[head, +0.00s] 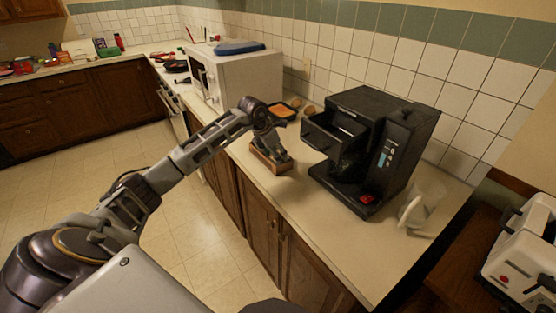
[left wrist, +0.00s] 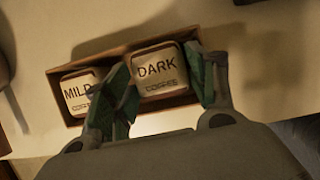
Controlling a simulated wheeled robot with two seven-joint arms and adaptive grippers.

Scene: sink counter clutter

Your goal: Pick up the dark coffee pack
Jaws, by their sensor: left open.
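The dark coffee pack (left wrist: 157,68), a pale pack printed "DARK COFFEE", sits in the right part of a small wooden box (left wrist: 115,58) in the left wrist view. The mild coffee pack (left wrist: 77,92) is beside it on the left, partly hidden by a finger. My left gripper (left wrist: 165,85) is open, its green-padded fingers on either side of the dark pack. I cannot tell whether they touch it. In the head view my left gripper (head: 273,150) is over the wooden box (head: 266,166), hiding the packs. My right gripper is not in view.
A black coffee machine (head: 370,145) stands just right of the box, with a clear container (head: 422,205) at its right. The counter front (head: 300,220) is clear.

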